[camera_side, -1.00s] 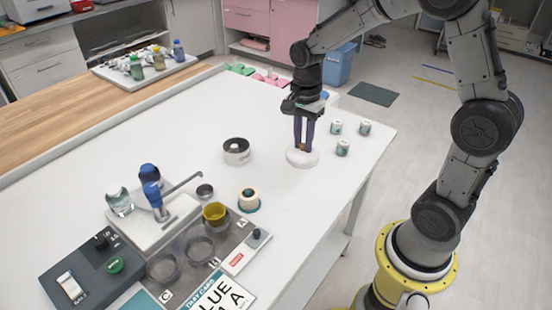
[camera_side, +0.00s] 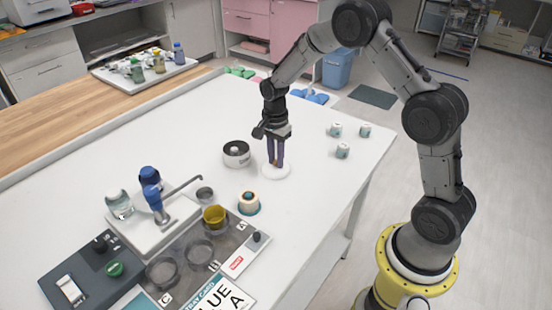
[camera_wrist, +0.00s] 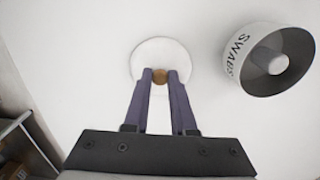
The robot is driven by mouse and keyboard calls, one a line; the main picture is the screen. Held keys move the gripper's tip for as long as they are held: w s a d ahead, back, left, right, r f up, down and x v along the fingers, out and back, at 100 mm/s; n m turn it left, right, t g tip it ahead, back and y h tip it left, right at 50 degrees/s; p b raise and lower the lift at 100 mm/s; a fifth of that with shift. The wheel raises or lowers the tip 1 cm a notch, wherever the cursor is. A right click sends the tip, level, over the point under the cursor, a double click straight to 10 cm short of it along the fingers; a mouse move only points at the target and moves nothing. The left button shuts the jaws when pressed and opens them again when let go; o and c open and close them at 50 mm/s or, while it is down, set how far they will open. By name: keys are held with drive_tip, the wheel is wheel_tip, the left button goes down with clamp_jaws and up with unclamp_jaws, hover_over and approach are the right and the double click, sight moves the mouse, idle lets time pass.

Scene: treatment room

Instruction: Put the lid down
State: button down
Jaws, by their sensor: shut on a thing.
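The lid (camera_side: 268,172) is a flat white disc with a brown knob (camera_wrist: 165,77). My gripper (camera_side: 276,163) is shut on the knob, its two dark purple fingers pointing down. In the wrist view the lid (camera_wrist: 158,50) shows beyond the fingertips (camera_wrist: 160,75). The lid is level and at or very near the white tabletop; I cannot tell whether it touches. An open white canister (camera_side: 237,154) marked SWABS stands to the left of the lid in the side view. In the wrist view the canister (camera_wrist: 243,65) is to the right, apart from the lid.
Several small white jars (camera_side: 342,150) stand to the right on the white table (camera_side: 310,190). A peach-topped round pot (camera_side: 249,202), a yellow cup (camera_side: 214,216) and a blue pump device (camera_side: 152,190) are nearer the front left. The tabletop around the lid is clear.

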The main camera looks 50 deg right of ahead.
sight(275, 161)
drive_tip(key=shift+f, duration=0.25)
drive_tip(key=c, duration=0.7)
unclamp_jaws()
drive_tip(key=shift+c, duration=0.2)
drive_tip(key=s+a+r+n+t, duration=0.1)
drive_tip(key=s+r+n, duration=0.1)
drive_tip(key=r, duration=0.7)
drive_tip(key=s+a+r+n, duration=0.2)
drive_tip(key=s+r, duration=0.1)
drive_tip(key=r, duration=0.7)
drive_tip(key=s+a+r+n+t, duration=0.2)
drive_tip(key=s+n, duration=0.5)
drive_tip(key=s, duration=0.4)
drive_tip(key=s+a+r+n+t, duration=0.1)
drive_tip(key=s+a+n+t, duration=0.1)
drive_tip(key=s+n, duration=0.5)
drive_tip(key=shift+s+a+r+t, duration=0.4)
drive_tip(key=shift+s+a, duration=0.35)
drive_tip(key=shift+s, duration=1.3)
